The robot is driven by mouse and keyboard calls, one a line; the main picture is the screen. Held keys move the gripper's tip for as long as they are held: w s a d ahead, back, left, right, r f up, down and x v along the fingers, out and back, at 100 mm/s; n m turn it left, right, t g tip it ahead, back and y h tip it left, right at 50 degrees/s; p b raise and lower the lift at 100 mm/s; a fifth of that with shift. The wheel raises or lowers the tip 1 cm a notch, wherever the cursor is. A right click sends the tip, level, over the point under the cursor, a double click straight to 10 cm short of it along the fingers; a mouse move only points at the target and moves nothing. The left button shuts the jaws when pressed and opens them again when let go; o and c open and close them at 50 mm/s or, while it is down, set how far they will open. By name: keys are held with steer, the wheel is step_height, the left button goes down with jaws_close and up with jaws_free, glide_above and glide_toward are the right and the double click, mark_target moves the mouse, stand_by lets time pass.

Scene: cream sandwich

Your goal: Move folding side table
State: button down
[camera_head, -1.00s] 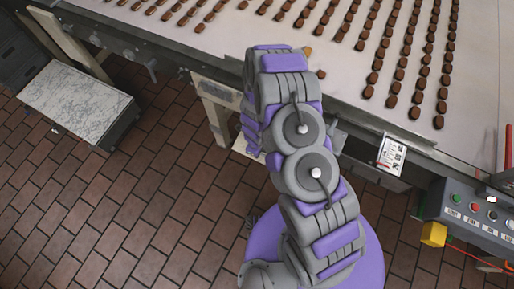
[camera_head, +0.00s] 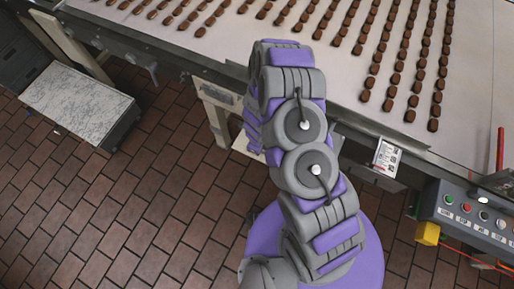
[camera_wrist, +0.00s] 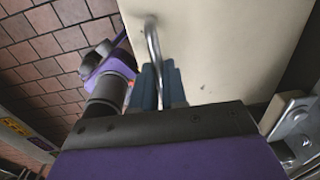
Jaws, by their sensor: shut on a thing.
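In the wrist view a flat cream panel (camera_wrist: 225,50), seemingly the folding side table's surface, fills the upper middle. A bent metal handle (camera_wrist: 153,40) stands out from it. My gripper (camera_wrist: 161,82), with blue-grey fingers, is shut on this handle. The panel's far edges run out of the picture, so its whole shape and fold are hidden. In the head view my grey and purple arm reaches down to the conveyor's near side, and it hides the gripper and handle there.
A conveyor (camera_head: 365,115) with rows of chocolate pieces crosses the top. A control box (camera_head: 470,212) with buttons and a yellow block (camera_head: 428,233) are at right. A low cart (camera_head: 75,98) with a pale marked top stands at left. Brick floor (camera_head: 130,205) between is clear.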

steer(key=shift+w+d+r, duration=0.15)
steer(key=shift+w, duration=0.3)
steer(key=c, duration=1.2)
jaws_free()
steer(key=shift+d, duration=0.15)
steer(key=shift+o, duration=0.2)
steer(key=shift+s, duration=0.15)
steer(key=shift+a+r, duration=0.2)
steer(key=shift+a, duration=0.05)
step_height(320, 180, up, 17)
steer(key=p, duration=0.3)
steer(key=shift+s, duration=0.25)
steer(key=shift+f, duration=0.1)
